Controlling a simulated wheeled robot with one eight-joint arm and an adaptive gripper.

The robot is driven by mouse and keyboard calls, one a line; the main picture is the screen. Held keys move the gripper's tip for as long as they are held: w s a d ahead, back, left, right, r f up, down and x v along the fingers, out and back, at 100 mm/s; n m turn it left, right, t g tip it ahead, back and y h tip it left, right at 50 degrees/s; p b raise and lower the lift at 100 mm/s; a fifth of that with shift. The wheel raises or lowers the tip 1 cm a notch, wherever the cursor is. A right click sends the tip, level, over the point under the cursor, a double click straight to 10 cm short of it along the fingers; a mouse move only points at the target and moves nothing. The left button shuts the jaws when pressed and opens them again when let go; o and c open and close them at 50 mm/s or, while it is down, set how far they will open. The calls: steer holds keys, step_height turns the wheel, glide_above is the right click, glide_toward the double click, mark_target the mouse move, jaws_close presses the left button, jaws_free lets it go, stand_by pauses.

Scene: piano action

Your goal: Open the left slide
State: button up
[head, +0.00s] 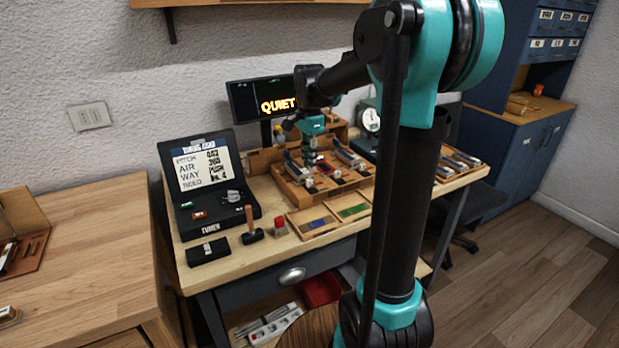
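A wooden tray (287,190) with small coloured parts stands on the workbench. On its left side is a pale, slim slide-like bar (295,166); a similar bar (348,154) lies further right. I cannot tell for sure which part is the left slide, or whether it is open. My gripper (309,166) points down over the left part of the tray, close to the left bar. It is small and dark here, so its fingers and any contact cannot be made out.
A display reading QUIET (275,100) stands behind the tray. Left of it are an open black case (240,198), a small hammer (252,226) and a black box (208,251). Shallow trays with blue and green strips (313,222) lie in front. A round gauge (371,120) stands behind right.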

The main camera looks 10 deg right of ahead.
mark_target(309, 179)
step_height(309, 179, down, 6)
steer(key=shift+f, duration=0.1)
stand_by(0.4)
jaws_close()
